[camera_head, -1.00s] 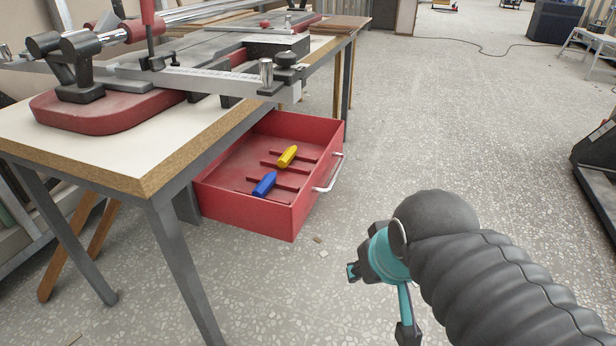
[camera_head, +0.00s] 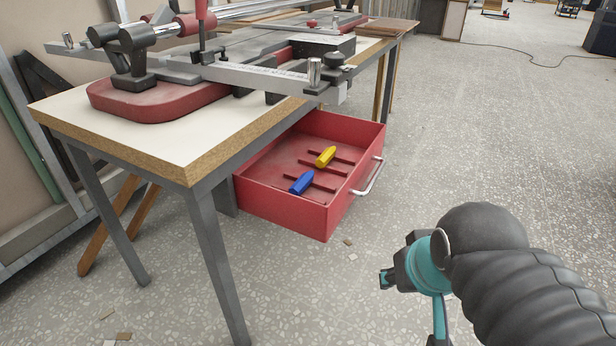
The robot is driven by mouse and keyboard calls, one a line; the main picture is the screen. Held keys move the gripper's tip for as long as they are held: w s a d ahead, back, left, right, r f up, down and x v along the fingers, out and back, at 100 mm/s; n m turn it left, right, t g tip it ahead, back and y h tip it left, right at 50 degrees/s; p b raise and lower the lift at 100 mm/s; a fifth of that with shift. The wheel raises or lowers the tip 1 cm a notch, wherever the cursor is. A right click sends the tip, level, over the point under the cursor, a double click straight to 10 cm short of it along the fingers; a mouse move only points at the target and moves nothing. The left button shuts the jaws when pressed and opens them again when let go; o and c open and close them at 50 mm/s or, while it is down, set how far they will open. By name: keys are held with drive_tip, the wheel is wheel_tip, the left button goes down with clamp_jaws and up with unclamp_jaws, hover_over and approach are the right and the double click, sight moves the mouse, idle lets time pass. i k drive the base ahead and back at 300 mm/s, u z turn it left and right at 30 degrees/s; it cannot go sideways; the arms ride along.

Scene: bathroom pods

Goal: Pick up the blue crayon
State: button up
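The blue crayon (camera_head: 301,183) lies in the open red drawer (camera_head: 283,206) under the workbench, towards its near side. A yellow crayon (camera_head: 326,156) lies behind it in the same drawer. Low red ribs run across the drawer floor around both crayons. My gripper (camera_head: 411,306) is at the lower right of the view, over the open floor. It is to the right of the drawer, apart from it and from the crayons. Its fingers are spread apart, with nothing seen between them.
The workbench (camera_head: 110,124) has a wooden edge, grey metal legs and a machine with a red base (camera_head: 160,101) on top. The machine's bar overhangs the drawer's back part. A metal handle (camera_head: 368,178) juts from the drawer's front.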

sight(303, 182)
drive_tip(key=z, duration=1.35)
drive_tip(key=i, duration=1.6)
drive_tip(key=u, duration=3.2)
